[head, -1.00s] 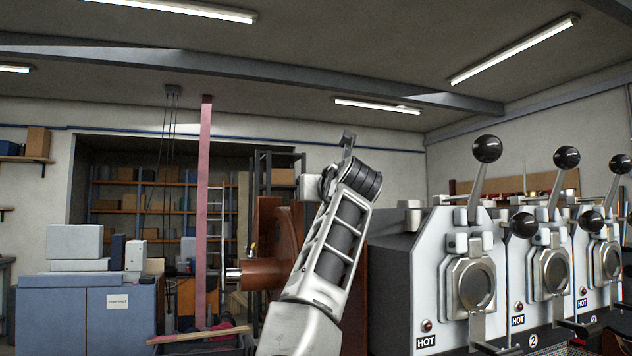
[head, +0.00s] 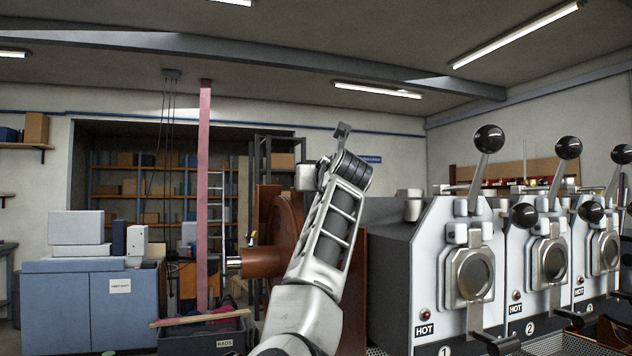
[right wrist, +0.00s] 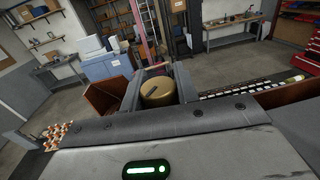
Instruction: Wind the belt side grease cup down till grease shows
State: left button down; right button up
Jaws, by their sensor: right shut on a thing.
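The brass grease cup (right wrist: 158,93) shows in the right wrist view as a round cap with a dark slot or mark on its top. My right gripper (right wrist: 158,84) is shut on it, one dark finger on each side. No grease can be made out around the cup, and its underside is hidden. In the head view my right arm rises through the middle and its gripper is hidden. The pink belt (head: 203,190) hangs vertically left of the brown drive housing (head: 286,235). My left gripper is in neither current view.
The roaster units with ball levers (head: 488,139) and HOT labels stand close on the right. A blue cabinet (head: 60,310) and a RAGS bin (head: 224,343) are at left. Open floor (right wrist: 40,110) shows at left in the right wrist view.

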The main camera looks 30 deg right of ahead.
jog(key=shift+h, duration=0.3)
jog(key=m+h, duration=0.1)
jog(key=m+g+h+p, duration=0.1)
jog(key=shift+d+r+h, duration=0.1)
jog(key=shift+r+h, duration=0.1)
jog(key=shift+h, duration=0.1)
jog(key=m+g+h+p, duration=0.2)
jog(key=shift+s+d+h, duration=0.1)
jog(key=shift+d+h, duration=0.05)
jog(key=shift+h, duration=0.25)
pick_arm(q)
jog(key=shift+a+r+p, duration=0.3)
jog(key=shift+a+r, duration=0.15)
jog(key=shift+r, duration=0.4)
pick_arm(e)
jog(key=m+g+h, duration=0.3)
jog(key=g, duration=0.1)
jog(key=shift+s+d, duration=0.2)
jog(key=shift+s, duration=0.05)
pick_arm(q)
jog(key=shift+s+d, duration=0.15)
jog(key=shift+s, duration=0.05)
pick_arm(e)
jog(key=shift+m, duration=0.3)
pick_arm(q)
jog(key=shift+f, duration=0.1)
pick_arm(e)
jog(key=o, duration=1)
jog(key=shift+f, duration=0.1)
